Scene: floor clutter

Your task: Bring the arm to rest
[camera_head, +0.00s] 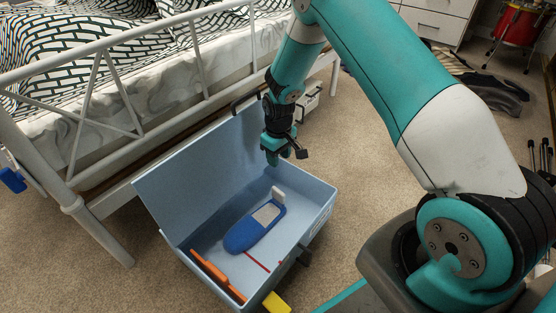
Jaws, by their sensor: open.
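My arm reaches in from the right and bends down in the middle of the head view. My gripper (286,156) points down and hangs over the back right part of an open light-blue case (310,218). It is open and I see nothing held in it. The small size of the fingers hides their exact gap. Inside the case lie a blue object with a grey top (255,227), a small white piece (278,194) at its far end, an orange bar (217,275) along the front left wall, and a thin red strip (258,261).
A white metal bed frame (75,207) stands close behind and left of the case. A yellow piece (276,303) is at the case's front edge. Carpet (365,160) is clear right of the case.

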